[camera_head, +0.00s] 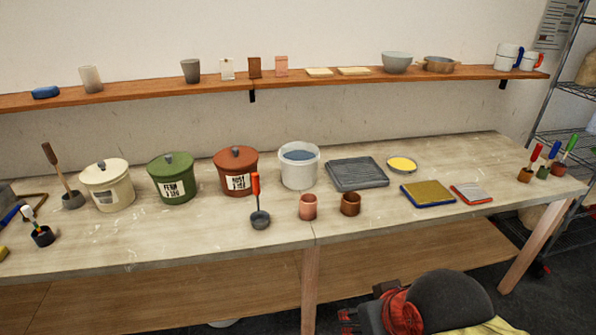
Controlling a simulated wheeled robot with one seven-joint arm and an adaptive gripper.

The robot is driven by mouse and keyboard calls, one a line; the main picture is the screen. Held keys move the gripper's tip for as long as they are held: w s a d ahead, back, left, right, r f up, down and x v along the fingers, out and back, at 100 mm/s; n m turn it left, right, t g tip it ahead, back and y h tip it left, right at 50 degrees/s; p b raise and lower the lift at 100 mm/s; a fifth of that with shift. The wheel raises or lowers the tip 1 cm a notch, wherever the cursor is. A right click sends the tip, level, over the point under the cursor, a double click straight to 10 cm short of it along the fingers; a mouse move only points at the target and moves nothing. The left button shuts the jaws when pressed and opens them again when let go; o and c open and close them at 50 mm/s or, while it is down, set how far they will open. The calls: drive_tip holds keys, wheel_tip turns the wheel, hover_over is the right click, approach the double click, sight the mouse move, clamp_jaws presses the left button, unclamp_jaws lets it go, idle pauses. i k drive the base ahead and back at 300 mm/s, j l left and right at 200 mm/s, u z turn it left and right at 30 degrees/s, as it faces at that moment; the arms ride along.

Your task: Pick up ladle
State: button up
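A ladle (260,219) with an orange-red upright handle and a small dark grey bowl stands near the front of the table, left of two small cups. A second ladle-like tool (73,200) with a brown wooden handle and a dark bowl stands at the left, beside the cream lidded pot; its handle tilts left. I cannot tell from the picture which of the two the task means. Nothing is seen touching either one. I do not make out my gripper in this view.
Cream (108,190), green (173,182) and red-brown (236,175) lidded pots and a white bucket (298,172) stand behind the orange-handled ladle. Pink (308,207) and brown (350,204) cups stand to its right. A dark rounded thing (446,298) fills the bottom right. A shelf (200,89) runs above.

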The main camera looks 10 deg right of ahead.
sight(260, 219)
drive_tip(key=i+j+z, duration=0.25)
drive_tip(key=i+j, duration=0.25)
drive_tip(key=i, duration=0.2)
drive_tip(key=i+j+z, duration=0.3)
drive_tip(key=i+j, duration=0.3)
